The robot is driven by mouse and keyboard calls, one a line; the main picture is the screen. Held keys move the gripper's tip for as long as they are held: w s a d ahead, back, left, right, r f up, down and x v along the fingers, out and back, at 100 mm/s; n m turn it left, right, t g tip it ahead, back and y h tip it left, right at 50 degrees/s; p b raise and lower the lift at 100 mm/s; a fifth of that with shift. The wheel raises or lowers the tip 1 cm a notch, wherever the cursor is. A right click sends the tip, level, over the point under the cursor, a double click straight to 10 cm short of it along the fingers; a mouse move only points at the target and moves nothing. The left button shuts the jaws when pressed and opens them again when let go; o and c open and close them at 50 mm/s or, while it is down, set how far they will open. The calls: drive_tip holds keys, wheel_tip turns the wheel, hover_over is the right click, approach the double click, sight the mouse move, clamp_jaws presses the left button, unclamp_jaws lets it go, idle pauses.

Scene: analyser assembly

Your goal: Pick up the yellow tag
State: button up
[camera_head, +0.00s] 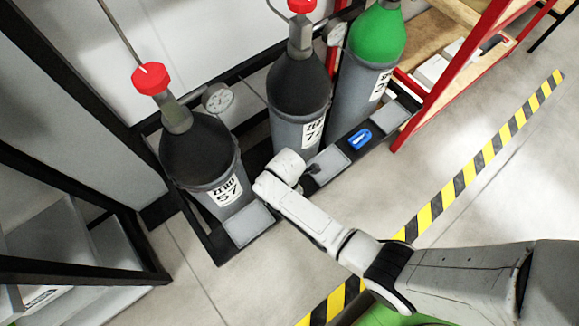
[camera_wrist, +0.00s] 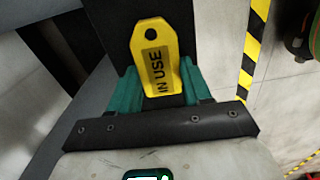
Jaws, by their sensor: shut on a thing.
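The yellow tag (camera_wrist: 155,58) shows in the wrist view, with "IN USE" in dark print and a hole near its far end. My gripper (camera_wrist: 160,84) is shut on the tag's near part, between its two green fingers. A dark surface lies behind the tag; I cannot tell whether the tag touches it. In the head view my arm reaches to the rack by the middle cylinder, and the yellow tag and the fingertips are hidden behind the arm.
Cylinders stand in a black rack: one marked 57 (camera_head: 205,160), a middle one (camera_head: 298,95) and a green-topped one (camera_head: 368,60). A blue tag (camera_head: 360,138) lies on the rack's front ledge. Red shelving (camera_head: 450,75) stands at right. Open floor has a yellow-black stripe (camera_head: 470,170).

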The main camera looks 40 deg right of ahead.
drive_tip(key=shift+c, duration=0.7)
